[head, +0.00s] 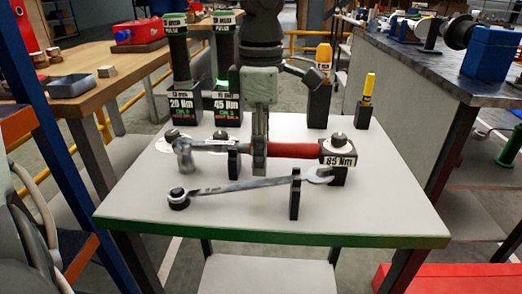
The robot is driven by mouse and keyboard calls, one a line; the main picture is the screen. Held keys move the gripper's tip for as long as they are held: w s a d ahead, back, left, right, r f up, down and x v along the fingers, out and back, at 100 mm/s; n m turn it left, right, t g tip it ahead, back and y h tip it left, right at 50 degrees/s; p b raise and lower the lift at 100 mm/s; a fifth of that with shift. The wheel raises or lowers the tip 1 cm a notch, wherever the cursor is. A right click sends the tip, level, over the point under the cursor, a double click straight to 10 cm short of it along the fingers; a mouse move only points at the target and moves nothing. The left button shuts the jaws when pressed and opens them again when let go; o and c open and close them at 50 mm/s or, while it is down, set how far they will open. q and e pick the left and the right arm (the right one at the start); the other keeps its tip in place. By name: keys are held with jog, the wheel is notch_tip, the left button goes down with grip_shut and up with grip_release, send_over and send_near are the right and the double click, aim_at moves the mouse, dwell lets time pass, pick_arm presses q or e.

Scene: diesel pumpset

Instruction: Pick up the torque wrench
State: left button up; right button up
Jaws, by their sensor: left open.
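A long silver wrench (250,185) lies across the front of the white-topped table (270,225), with a round dark head at its left end and an open jaw at its right end. Behind it lies a red-handled tool (292,150) with a silver head like a hammer's at its left end. I cannot tell for sure which one is the torque wrench. My left gripper (260,160) points down over the middle of the red-handled tool and hides part of it. It is open; I cannot tell whether its fingers touch the tool.
Two dark tools with green bands stand in holders marked 20 Nm (184,105) and 45 Nm (227,105). A block marked 85 Nm (339,160) and a yellow-topped tool (368,90) are at the right. A dark upright post (295,200) stands by the silver wrench. The table's front strip is clear.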

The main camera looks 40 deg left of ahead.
pick_arm(q)
jog(key=shift+c, duration=0.4)
grip_shut()
jog(key=shift+w+r, duration=0.1)
jog(key=shift+r, duration=0.05)
jog(key=shift+r, duration=0.35)
notch_tip(320, 180, up, 9)
jog(key=shift+r+p, duration=0.1)
jog(key=shift+p, duration=0.35)
pick_arm(e)
jog(key=s+d, duration=0.1)
jog(key=s+d+f+g, duration=0.1)
jog(key=s+d+f+g+h, duration=0.1)
jog(key=shift+s+d, duration=0.1)
jog(key=shift+s, duration=0.3)
